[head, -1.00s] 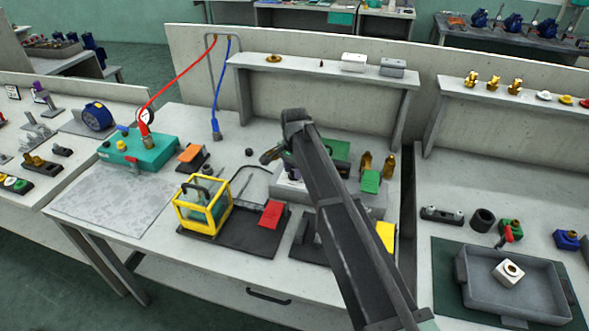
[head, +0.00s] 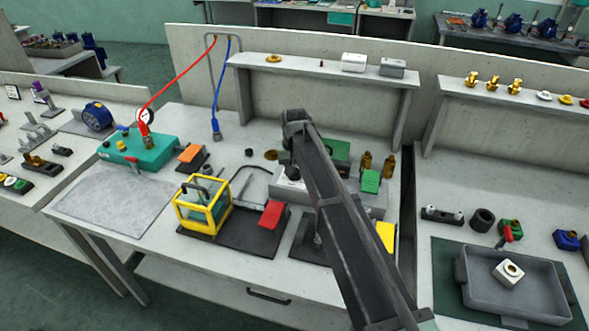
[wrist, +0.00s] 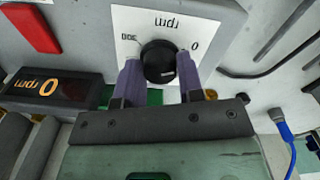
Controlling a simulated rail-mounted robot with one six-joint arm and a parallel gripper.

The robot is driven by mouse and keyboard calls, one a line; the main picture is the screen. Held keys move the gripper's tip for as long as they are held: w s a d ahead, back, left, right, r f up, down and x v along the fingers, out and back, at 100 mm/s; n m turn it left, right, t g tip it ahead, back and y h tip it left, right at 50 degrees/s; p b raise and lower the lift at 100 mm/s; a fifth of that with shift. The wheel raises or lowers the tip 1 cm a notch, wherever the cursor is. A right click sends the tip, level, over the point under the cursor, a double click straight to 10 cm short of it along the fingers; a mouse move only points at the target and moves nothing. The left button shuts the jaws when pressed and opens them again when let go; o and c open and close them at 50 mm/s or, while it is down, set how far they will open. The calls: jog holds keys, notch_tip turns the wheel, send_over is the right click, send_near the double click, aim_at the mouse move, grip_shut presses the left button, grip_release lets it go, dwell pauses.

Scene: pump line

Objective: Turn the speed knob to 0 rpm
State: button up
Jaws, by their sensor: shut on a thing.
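The speed knob (wrist: 157,60) is black and round, with a pale mark on its face, on a white dial plate (wrist: 205,22) in the wrist view. The plate is printed with rpm, a 0 and another number, all upside down here. My gripper (wrist: 159,66) is shut on the knob, one purple-grey finger on each side. A black display (wrist: 75,92) beside it shows 0 rpm in orange, upside down. In the head view the grey pump unit (head: 287,190) stands behind my arm, which hides the knob and gripper tips.
A red block (wrist: 30,28) lies near the dial, and a blue hose (wrist: 287,135) hangs at the right in the wrist view. In the head view a yellow-framed box (head: 202,205), a red plate (head: 271,214) and a green card (head: 371,181) stand close to my arm.

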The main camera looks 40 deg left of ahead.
jog(key=shift+n, duration=0.4)
jog(key=o, duration=0.9)
jog(key=shift+o, duration=0.2)
notch_tip(320, 180, up, 11)
jog(key=p, duration=1)
jog(key=shift+p, duration=0.4)
jog(key=shift+f, duration=0.1)
